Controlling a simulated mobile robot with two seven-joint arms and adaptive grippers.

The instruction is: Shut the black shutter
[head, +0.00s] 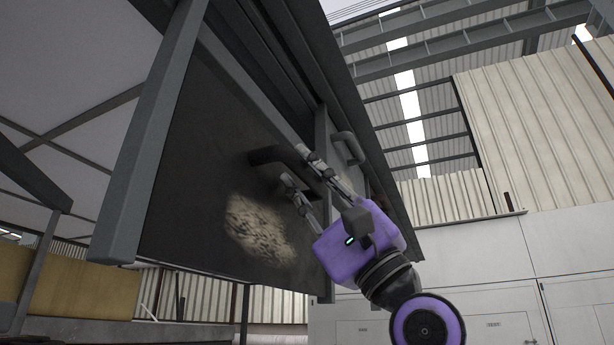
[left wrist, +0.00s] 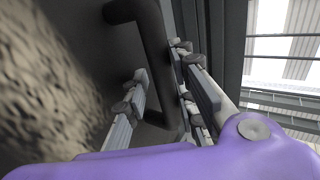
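The black shutter (head: 195,140) is a dark panel with a worn pale patch, set beside a grey frame in the left half of the head view. Its black handle (head: 268,154) stands out from the panel's right part. My left gripper (head: 294,166) is at this handle with its fingers apart. In the left wrist view, the handle bar (left wrist: 153,50) runs between the two fingers of the left gripper (left wrist: 158,62). A gap shows between the left finger and the bar; I cannot tell if the right finger touches it. My right gripper is not in view.
A lighter panel with a grey handle (head: 347,147) lies just right of the black shutter, close to my left gripper. A grey frame post (head: 155,130) edges the shutter on the left. White cabinets (head: 480,270) stand at the lower right.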

